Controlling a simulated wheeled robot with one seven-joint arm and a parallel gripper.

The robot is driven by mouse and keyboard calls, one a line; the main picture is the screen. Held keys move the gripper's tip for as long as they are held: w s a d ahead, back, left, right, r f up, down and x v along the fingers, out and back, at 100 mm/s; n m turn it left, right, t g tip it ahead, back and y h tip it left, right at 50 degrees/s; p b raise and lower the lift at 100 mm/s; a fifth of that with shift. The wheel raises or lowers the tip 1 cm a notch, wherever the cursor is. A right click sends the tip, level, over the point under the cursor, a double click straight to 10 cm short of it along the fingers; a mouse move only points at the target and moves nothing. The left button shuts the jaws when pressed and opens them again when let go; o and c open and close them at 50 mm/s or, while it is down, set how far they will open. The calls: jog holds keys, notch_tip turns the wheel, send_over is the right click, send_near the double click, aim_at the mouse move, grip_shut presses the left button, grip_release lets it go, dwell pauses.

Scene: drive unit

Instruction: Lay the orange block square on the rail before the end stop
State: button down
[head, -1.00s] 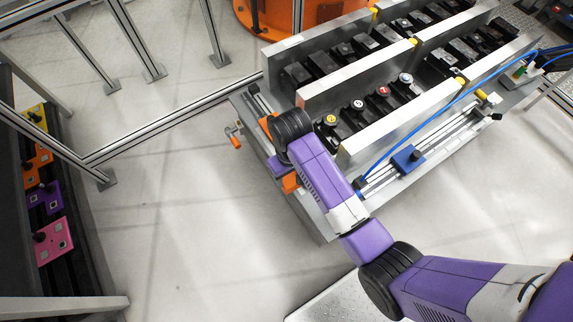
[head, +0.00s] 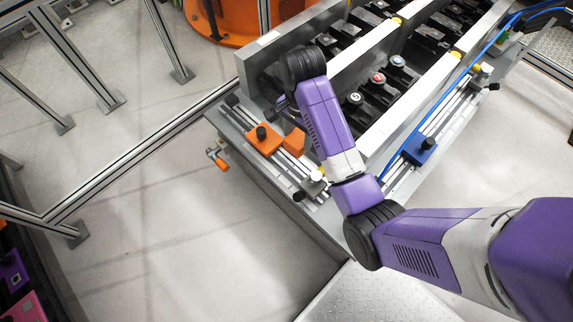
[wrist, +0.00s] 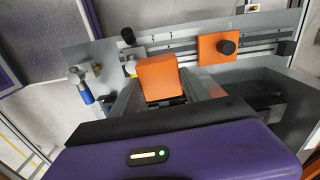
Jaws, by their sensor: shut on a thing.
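The orange block (wrist: 158,77) is between the two fingers of my gripper (wrist: 165,92), shut on it, in the wrist view. The block appears slightly tilted there. In the head view the orange block (head: 293,142) shows beside my arm, right of an orange carriage with a black knob (head: 263,138). That carriage (wrist: 219,48) sits on the rail (wrist: 180,46), beyond and right of the block in the wrist view. I cannot tell whether the block touches the rail (head: 285,172). A small metal piece (head: 313,183), possibly the end stop, sits farther along the rail. My fingers are hidden in the head view.
A blue carriage (head: 419,149) sits farther right on the rails. Tall metal walls (head: 362,62) with rows of black parts stand behind my wrist. An orange-handled clamp (head: 219,160) juts from the bench's left side. A blue cable (head: 455,85) runs along the right.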

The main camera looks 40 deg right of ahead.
jog(key=shift+w+d+r+m, duration=0.1)
jog(key=shift+w+d+m, duration=0.1)
jog(key=shift+d+m, duration=0.1)
notch_tip(320, 180, down, 20)
jog(key=b, duration=0.6)
jog(key=shift+r, duration=0.25)
jog(key=shift+f, duration=0.15)
jog(key=c, duration=0.5)
grip_release()
notch_tip(320, 180, up, 12)
jog(key=shift+r+p, duration=0.15)
jog(key=shift+p, duration=1.05)
